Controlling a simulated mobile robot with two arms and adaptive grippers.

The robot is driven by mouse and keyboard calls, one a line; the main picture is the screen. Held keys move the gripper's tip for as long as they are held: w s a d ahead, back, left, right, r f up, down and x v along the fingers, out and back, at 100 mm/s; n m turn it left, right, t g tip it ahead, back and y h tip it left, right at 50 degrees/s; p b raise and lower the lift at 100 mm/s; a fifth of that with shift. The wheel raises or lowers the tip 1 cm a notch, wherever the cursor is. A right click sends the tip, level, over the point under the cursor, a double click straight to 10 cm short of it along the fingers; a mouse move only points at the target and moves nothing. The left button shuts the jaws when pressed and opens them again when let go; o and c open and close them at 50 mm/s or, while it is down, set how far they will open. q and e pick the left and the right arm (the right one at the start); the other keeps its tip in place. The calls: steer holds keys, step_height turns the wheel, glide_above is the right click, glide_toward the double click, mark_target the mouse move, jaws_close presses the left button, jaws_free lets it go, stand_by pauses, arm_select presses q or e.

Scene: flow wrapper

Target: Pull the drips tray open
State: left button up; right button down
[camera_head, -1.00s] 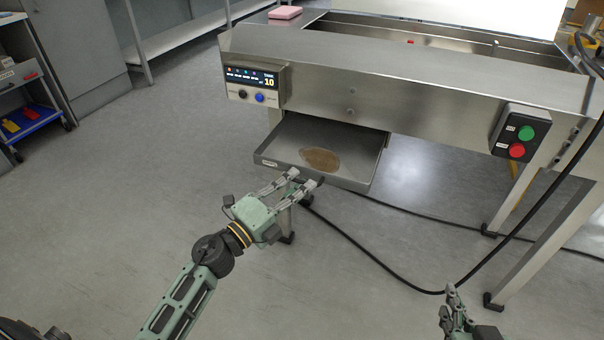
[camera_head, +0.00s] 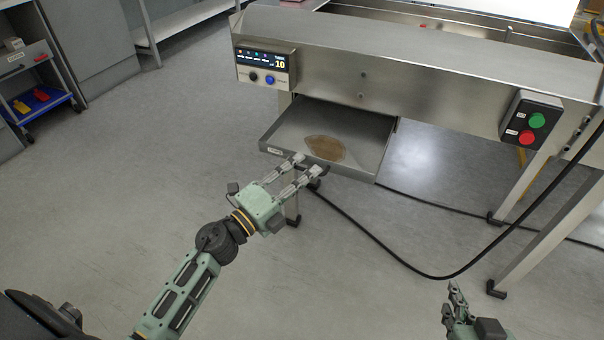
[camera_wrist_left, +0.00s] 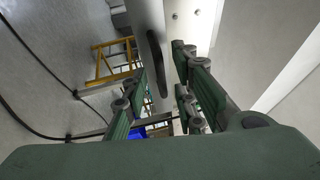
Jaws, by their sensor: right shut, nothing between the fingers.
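The drips tray (camera_head: 360,150) is a shallow metal tray under the machine, standing part way out, with a brown stain on its floor. A small label is on the left of its front edge. Its dark handle (camera_head: 323,171) is mostly hidden by my left fingers in the head view. In the left wrist view the black handle (camera_wrist_left: 157,62) shows as a bar in the gap between the fingers. My left gripper (camera_head: 309,164) is open at the tray's front edge; contact with the handle cannot be told. My right gripper (camera_head: 455,290) is shut and empty, low at the right.
The steel machine (camera_head: 420,75) stands over the tray, with a display panel (camera_head: 265,68) at left and a green and red button box (camera_head: 530,120) at right. A black cable (camera_head: 400,262) hangs and loops near the floor. A blue-shelved cart (camera_head: 40,105) is far left. The floor in front is clear.

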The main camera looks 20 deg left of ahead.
arm_select(q)
steer(key=v, duration=1.2)
stand_by(0.3)
